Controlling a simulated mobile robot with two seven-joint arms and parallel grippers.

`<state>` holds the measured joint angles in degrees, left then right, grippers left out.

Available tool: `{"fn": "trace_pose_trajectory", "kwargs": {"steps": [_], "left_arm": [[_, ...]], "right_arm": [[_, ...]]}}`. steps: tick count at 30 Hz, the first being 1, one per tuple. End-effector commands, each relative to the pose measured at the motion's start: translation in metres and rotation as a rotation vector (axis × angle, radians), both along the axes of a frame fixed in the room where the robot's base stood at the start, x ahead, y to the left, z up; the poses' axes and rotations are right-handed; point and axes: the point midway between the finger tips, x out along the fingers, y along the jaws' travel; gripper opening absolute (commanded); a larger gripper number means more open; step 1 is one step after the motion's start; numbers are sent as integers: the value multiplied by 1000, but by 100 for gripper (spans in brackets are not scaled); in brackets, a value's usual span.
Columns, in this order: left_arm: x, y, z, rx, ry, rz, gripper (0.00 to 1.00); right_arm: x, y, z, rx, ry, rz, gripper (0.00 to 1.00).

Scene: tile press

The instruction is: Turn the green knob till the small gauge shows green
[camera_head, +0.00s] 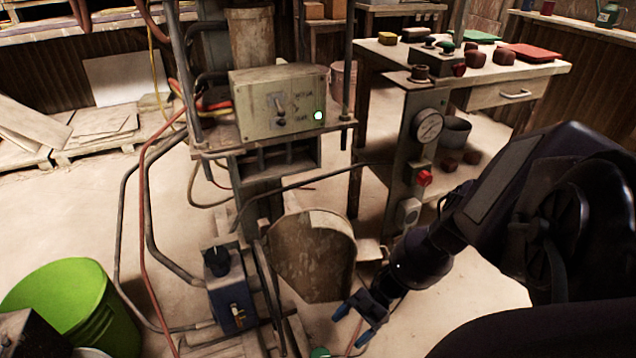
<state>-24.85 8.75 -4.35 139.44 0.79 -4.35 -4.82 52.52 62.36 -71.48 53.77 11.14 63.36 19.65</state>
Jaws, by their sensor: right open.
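A small green round part (320,352), which looks like the green knob, is cut off by the bottom edge. My right gripper (353,328), with blue fingers, comes in from the right. It is open with nothing seen between its fingers. It is just above and to the right of the green part in the picture, and they look apart. A round dial gauge (428,125) with a pale face is on the grey post at right. Its reading is too small to tell, and I cannot tell whether it is the small gauge. My left gripper is not in view.
A control box (280,105) with a switch and a lit green lamp stands at the centre. A red button (424,178) is below the dial. A blue unit with a black knob (216,261), hoses and a green bucket (62,300) are at left. Bare floor lies between.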

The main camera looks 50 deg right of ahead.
Motion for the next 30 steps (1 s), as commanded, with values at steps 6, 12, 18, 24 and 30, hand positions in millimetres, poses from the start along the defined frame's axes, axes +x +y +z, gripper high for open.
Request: {"fn": "trace_pose_trajectory", "kwargs": {"steps": [6, 12, 18, 24, 30], "left_arm": [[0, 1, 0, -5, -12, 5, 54], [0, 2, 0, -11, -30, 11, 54], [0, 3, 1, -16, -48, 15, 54], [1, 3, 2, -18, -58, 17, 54], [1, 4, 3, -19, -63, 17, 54]], "right_arm": [[8, 32, -14, 4, 2, 1, 80], [16, 61, -27, 2, 2, 1, 80], [23, 82, -36, 3, 2, 0, 80], [26, 89, -38, 0, 1, 0, 80], [26, 89, -38, 0, 0, -1, 80]]}}
